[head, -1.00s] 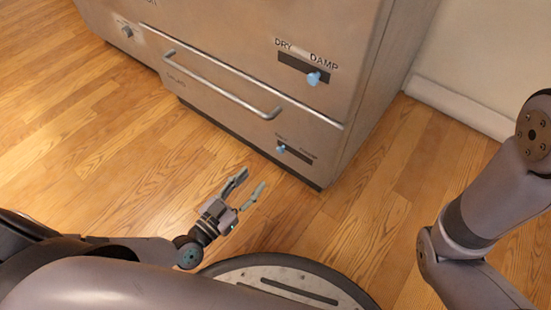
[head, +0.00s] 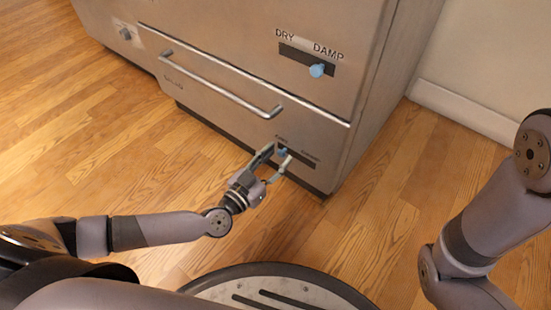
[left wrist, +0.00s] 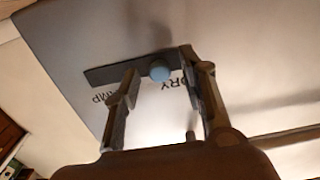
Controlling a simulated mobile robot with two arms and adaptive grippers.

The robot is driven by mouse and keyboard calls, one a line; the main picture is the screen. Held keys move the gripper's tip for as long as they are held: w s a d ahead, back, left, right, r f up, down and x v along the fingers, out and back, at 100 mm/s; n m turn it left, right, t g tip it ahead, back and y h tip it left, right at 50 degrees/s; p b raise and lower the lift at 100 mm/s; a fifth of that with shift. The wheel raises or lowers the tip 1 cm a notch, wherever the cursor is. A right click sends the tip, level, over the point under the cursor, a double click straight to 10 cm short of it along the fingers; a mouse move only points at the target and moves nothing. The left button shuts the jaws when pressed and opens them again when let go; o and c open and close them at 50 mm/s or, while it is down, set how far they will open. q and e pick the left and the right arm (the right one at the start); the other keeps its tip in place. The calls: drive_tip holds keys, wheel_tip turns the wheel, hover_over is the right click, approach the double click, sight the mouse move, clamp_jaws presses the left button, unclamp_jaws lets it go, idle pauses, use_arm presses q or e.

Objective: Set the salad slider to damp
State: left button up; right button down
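The lower slider's slot (head: 302,161) is on the front of the lower drawer, whose label is too small to read surely. Its small blue knob (head: 283,153) is at the DRY end. In the left wrist view the knob (left wrist: 160,70) is on the dark slot (left wrist: 105,76), with the lettering upside down, DRY to the right and DAMP to the left. My left gripper (head: 278,157) is open at the knob, one finger on each side. In the left wrist view gaps show between knob and fingers. My right gripper is out of view; only the right arm shows.
An upper slider with a blue knob (head: 317,70) at its DAMP end is above. A long bar handle (head: 220,83) crosses the drawer front to the left. Another knob (head: 125,34) is at the far left. Wooden floor (head: 110,170) in front is clear.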

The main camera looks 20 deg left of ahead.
use_arm(q)
clamp_jaws()
idle(0.7)
